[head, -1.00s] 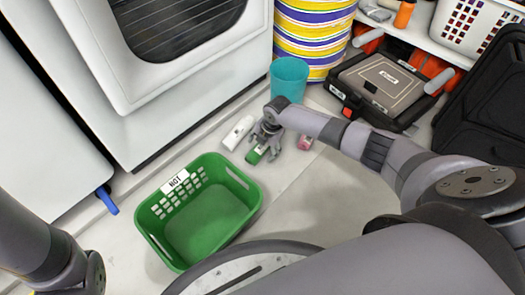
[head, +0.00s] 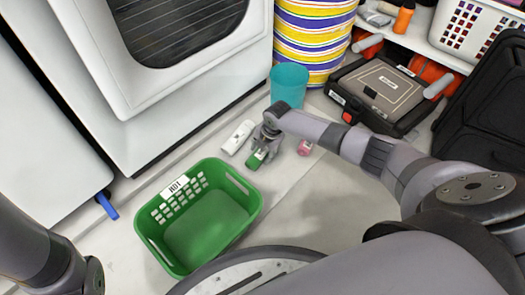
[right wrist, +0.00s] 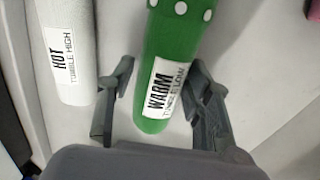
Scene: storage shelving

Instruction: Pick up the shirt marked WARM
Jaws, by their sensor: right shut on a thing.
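The shirt marked WARM is a green roll (head: 254,161) with white dots and a white label, lying on the floor behind the green basket. In the right wrist view the roll (right wrist: 172,50) lies between my fingers, its WARM label facing the camera. My right gripper (head: 264,143) is shut on it near the labelled end, one finger on each side. The gripper also shows in the right wrist view (right wrist: 163,92). In the head view the gripper covers part of the roll. Only part of my left arm shows at the left edge; its gripper is out of view.
A white roll marked HOT (head: 238,137) lies just left of the green one, also in the right wrist view (right wrist: 64,50). A pink roll (head: 305,147) lies to the right. A teal bin (head: 289,85) stands behind.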

